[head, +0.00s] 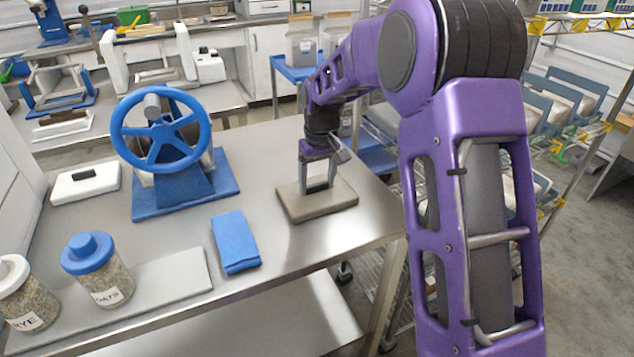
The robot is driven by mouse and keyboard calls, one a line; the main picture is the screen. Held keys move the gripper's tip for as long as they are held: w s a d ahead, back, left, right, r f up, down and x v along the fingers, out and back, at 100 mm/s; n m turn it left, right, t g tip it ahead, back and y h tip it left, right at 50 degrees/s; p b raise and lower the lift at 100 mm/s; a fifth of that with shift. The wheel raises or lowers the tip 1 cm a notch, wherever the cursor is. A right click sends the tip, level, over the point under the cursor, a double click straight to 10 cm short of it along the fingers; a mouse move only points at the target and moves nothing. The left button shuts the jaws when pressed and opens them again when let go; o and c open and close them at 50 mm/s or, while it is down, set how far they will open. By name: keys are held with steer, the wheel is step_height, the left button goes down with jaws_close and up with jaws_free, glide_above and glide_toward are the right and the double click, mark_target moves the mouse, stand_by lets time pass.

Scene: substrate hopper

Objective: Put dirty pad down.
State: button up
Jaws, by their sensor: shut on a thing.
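My gripper (319,182) points down over the right part of the steel table, just above a flat tan slab (340,196). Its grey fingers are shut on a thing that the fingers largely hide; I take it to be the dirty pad.
A folded blue cloth (235,242) lies left of the slab. A blue handwheel device (160,135) stands behind it. Two lidded grain jars (97,275) stand front left by a grey mat (178,280). A white scale-like box (85,184) sits at far left. Bare steel surrounds the slab.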

mark_target(320, 195)
steer(key=o, duration=1.3)
steer(key=shift+o, duration=0.2)
step_height(320, 195, up, 12)
steer(key=s+p, duration=0.1)
steer(key=shift+s+d+p, duration=0.2)
steer(key=shift+d+p, duration=0.1)
steer(key=shift+p, duration=0.1)
